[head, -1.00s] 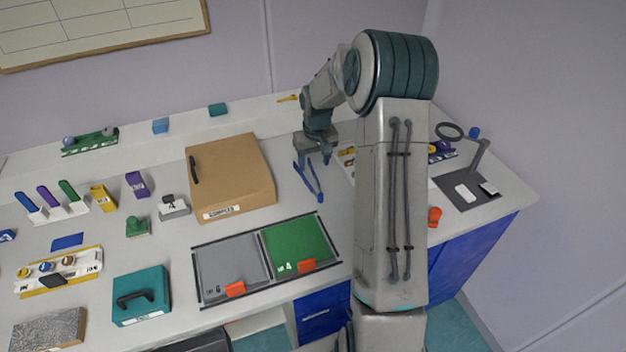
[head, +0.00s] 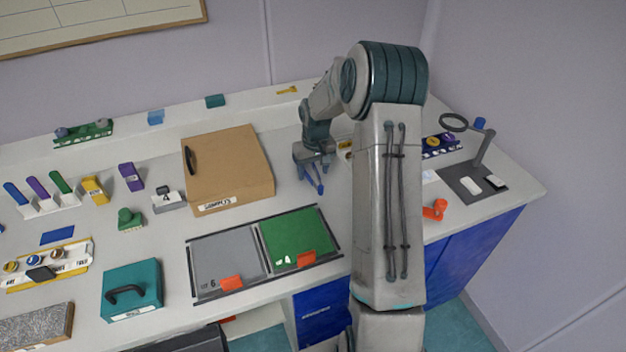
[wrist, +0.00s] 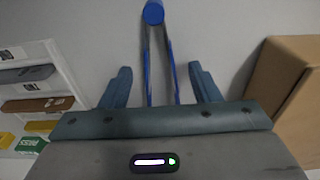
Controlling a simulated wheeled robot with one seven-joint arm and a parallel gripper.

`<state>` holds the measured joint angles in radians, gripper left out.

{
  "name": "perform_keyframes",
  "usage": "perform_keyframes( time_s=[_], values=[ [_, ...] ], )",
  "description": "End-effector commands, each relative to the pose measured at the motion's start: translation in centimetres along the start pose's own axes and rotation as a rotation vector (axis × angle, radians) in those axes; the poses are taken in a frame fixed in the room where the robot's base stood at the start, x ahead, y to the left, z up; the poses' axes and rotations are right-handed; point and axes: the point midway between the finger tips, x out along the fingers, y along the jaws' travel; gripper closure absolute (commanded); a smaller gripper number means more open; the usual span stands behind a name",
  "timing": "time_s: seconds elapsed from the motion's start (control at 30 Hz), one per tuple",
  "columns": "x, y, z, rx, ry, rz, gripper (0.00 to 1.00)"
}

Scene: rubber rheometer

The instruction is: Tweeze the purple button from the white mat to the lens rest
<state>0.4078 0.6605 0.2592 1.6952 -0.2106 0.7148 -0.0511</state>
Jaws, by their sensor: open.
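My gripper (head: 313,172) hangs above the bench just right of the brown box. In the wrist view its two fingers (wrist: 160,86) stand apart. Blue tweezers (wrist: 149,62) lie between the fingers, with a visible gap on each side; they also show below my gripper in the head view (head: 317,187). A small white patch (head: 430,176) right of my arm may be the white mat, partly hidden. I cannot make out a purple button. A ring lens on a stand (head: 454,122) is at the right, over a dark plate (head: 466,173) with two pale pads; I cannot tell which part is the lens rest.
The brown box (head: 232,165) stands close left of my gripper. A grey and green tray pair (head: 218,258) lies in front. An orange piece (head: 435,210) is near the right front edge. My arm hides part of the bench.

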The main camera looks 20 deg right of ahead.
Motion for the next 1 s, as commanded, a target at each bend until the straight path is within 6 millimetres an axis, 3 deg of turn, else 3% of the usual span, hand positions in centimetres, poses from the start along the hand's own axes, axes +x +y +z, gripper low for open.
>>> perform_keyframes(
  time_s=[0.1,0.43,0.47,0.57,0.87,1.0],
  values=[
    [1.3,-0.1,0.0,-0.001,0.000,0.000,0.44],
    [1.4,-0.1,0.0,-0.001,0.001,0.000,0.44],
    [1.4,-0.1,0.0,-0.001,0.001,0.000,0.46],
    [1.4,-0.1,0.0,-0.001,0.000,0.000,0.74],
    [1.2,-0.1,-0.1,-0.001,0.001,0.000,0.76],
    [0.0,-0.1,-0.2,-0.001,0.002,0.001,0.76]
  ],
)
